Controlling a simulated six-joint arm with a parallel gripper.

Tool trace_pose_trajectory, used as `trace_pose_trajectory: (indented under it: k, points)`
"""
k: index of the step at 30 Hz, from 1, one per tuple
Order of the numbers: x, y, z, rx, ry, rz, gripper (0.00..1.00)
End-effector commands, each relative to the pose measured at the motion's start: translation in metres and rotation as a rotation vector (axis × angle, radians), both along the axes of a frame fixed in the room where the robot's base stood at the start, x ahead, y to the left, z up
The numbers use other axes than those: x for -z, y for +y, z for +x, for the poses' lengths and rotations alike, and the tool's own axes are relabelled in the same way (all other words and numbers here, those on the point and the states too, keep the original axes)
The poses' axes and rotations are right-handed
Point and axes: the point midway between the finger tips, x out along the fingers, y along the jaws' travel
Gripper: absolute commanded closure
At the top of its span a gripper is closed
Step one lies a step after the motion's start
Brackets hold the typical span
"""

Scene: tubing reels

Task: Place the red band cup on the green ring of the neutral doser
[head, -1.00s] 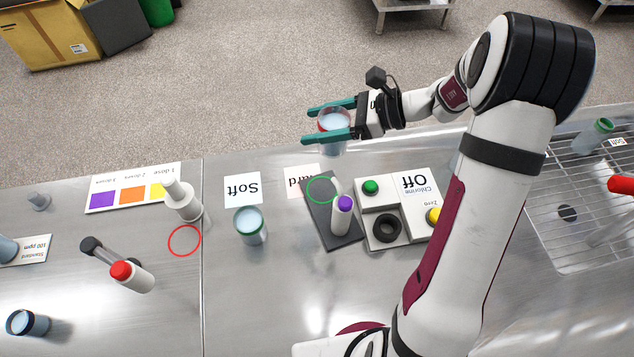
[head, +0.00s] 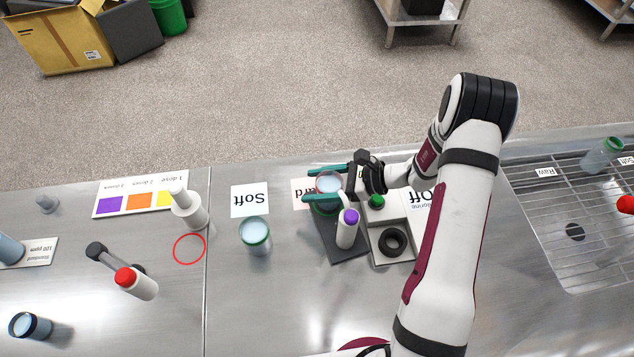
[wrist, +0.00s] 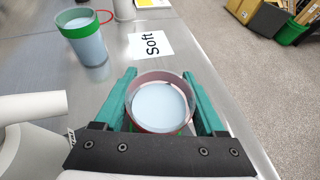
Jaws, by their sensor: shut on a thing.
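My gripper (head: 325,184) has its green fingers shut on the red band cup (head: 329,183), which holds pale blue liquid. In the wrist view the cup (wrist: 160,102) stands upright between the fingers. In the head view the cup is over the back of the dark base (head: 343,249) of the neutral doser, a white bottle with a purple cap (head: 350,216). A sliver of green shows under the cup at the green ring's place (head: 322,211). The ring is mostly hidden, and I cannot tell whether the cup touches the base.
A green-banded cup (head: 255,236) stands left of the doser by the Soft card (head: 249,200). The chlorine box (head: 393,243) adjoins the doser on the right. Bare counter lies in front.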

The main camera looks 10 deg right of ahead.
Motion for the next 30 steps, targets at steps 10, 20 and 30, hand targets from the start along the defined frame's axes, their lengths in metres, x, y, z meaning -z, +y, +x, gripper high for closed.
trace_pose_trajectory:
  k: [10, 20, 30]
  points:
    - [0.002, 0.0, 0.0, 0.0, -0.001, 0.0, 0.21]
    - [0.002, 0.0, 0.0, 0.0, -0.001, 0.0, 0.0]
    - [-0.033, -0.065, -0.02, 0.006, -0.003, -0.002, 0.0]
